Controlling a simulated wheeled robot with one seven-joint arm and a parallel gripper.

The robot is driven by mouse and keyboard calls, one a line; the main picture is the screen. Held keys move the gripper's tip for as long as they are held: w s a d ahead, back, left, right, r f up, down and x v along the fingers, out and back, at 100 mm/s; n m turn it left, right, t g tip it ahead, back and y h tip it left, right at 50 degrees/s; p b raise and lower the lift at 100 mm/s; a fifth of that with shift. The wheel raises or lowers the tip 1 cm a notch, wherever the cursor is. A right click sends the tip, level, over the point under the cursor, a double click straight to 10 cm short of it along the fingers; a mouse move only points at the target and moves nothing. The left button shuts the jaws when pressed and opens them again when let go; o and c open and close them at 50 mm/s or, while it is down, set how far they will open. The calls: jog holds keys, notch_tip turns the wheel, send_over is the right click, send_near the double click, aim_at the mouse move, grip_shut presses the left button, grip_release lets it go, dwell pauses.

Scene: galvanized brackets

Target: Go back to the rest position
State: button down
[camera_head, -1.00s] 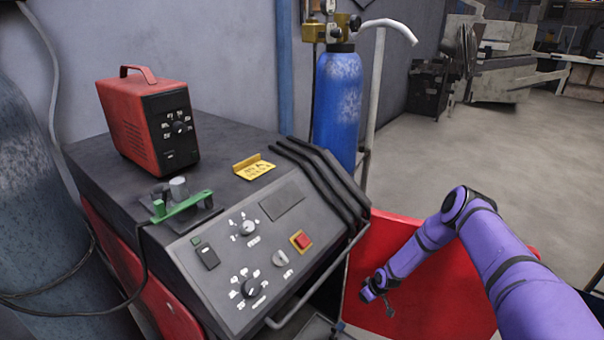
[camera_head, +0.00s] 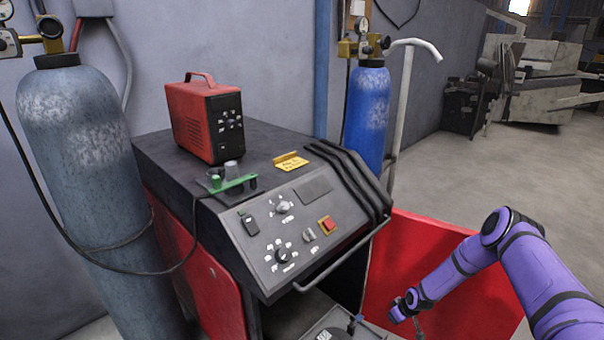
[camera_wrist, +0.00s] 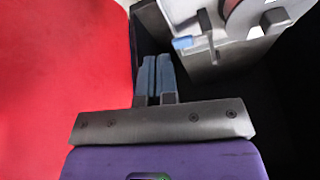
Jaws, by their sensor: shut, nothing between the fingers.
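My purple arm reaches in from the right in the head view, and my gripper (camera_head: 416,322) hangs low in front of the red panel (camera_head: 435,270). In the wrist view my gripper (camera_wrist: 155,62) shows two blue-grey fingers side by side, shut with nothing between them. The fingers point toward a dark gap between the red panel (camera_wrist: 60,90) and a grey metal part (camera_wrist: 215,55).
A dark welding machine (camera_head: 290,235) stands left of my arm, with a red box (camera_head: 205,120), a green clamp (camera_head: 230,184) and a yellow tag (camera_head: 291,161) on top. A grey cylinder (camera_head: 75,190) and a blue cylinder (camera_head: 366,115) stand nearby. Open floor (camera_head: 500,165) lies at right.

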jog(key=w+d+r+h, duration=0.1)
jog(key=w+r, duration=0.2)
jog(key=r, duration=1.1)
jog(key=w+d+r+h, duration=0.1)
jog(key=w+r, duration=0.2)
jog(key=r, duration=1)
jog(key=s+a+r+m+h, duration=0.1)
jog(key=s+r, duration=0.2)
jog(key=r, duration=1)
jog(key=s+r+m+h, duration=0.1)
jog(key=s+r, duration=0.2)
jog(key=r, duration=1.1)
jog(key=s+a+r+m+t, duration=0.1)
jog(key=s+a+r+m, duration=0.15)
jog(key=s+r, duration=1.7)
jog(key=s+a+r+m, duration=0.1)
jog(key=s+r, duration=0.1)
jog(key=s, duration=0.9)
jog(key=s+a+r+m+t+y, duration=0.1)
jog(key=s+a, duration=0.1)
jog(key=s, duration=0.9)
jog(key=shift+s+r, duration=0.35)
jog(key=shift+r, duration=0.05)
